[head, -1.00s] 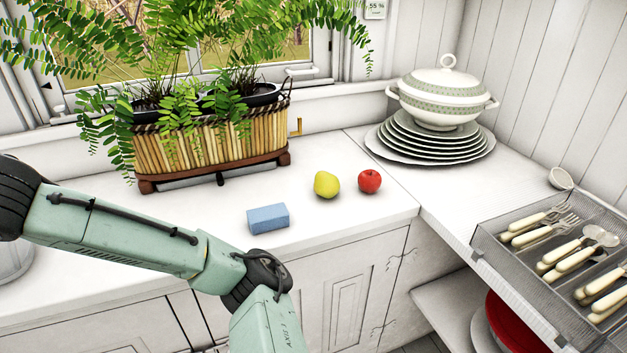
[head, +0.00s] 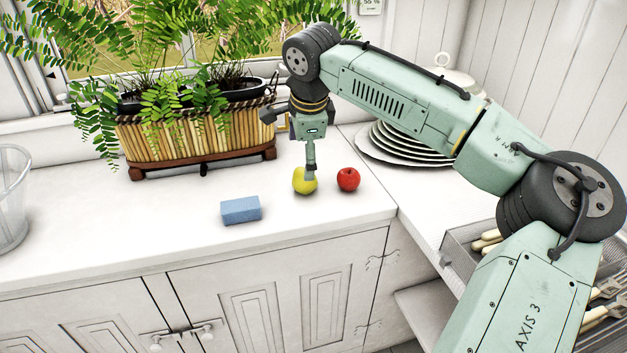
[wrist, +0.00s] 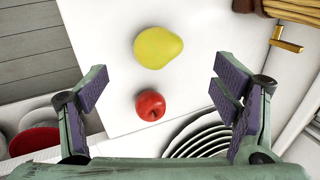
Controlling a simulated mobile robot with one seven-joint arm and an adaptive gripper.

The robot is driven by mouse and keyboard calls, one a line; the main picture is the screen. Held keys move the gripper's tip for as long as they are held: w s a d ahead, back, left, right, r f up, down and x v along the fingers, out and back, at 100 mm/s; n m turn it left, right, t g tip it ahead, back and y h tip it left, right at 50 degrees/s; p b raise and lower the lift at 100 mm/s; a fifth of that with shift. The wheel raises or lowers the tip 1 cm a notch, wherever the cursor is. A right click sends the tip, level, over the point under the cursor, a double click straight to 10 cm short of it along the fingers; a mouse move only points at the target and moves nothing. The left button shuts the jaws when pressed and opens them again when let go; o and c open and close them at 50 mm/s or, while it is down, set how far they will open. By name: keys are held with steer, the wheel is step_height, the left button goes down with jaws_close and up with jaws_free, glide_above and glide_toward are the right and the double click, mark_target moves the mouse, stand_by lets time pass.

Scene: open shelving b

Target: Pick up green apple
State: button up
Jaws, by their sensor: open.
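No plainly green apple shows. A yellow-green, pear-shaped fruit (head: 300,186) lies on the white counter, and it also shows near the top middle of the wrist view (wrist: 157,47). A red apple (head: 348,180) lies just to its right; in the wrist view the red apple (wrist: 150,105) is below it, between my fingers in the picture. My gripper (head: 310,172) is above the counter and overlaps the yellow-green fruit in the head view, hiding part of it. In the wrist view my gripper (wrist: 160,92) is open with nothing between its pads; its height above the fruit is unclear.
A blue sponge (head: 240,211) lies left of the fruit. A bamboo planter (head: 190,145) with ferns stands behind, near my wrist. Stacked plates (head: 385,150) are at the back right, a cutlery tray (head: 460,262) at the right. A mesh bin (head: 12,200) stands at the left edge.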

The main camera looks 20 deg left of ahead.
mark_target(302, 173)
steer(key=x, duration=0.3)
steer(key=shift+a+f, duration=0.1)
steer(key=shift+d+p+x, duration=0.2)
steer(key=shift+p+x, duration=0.7)
steer(key=shift+x, duration=1.8)
steer(key=shift+c, duration=0.3)
steer(key=c, duration=1.3)
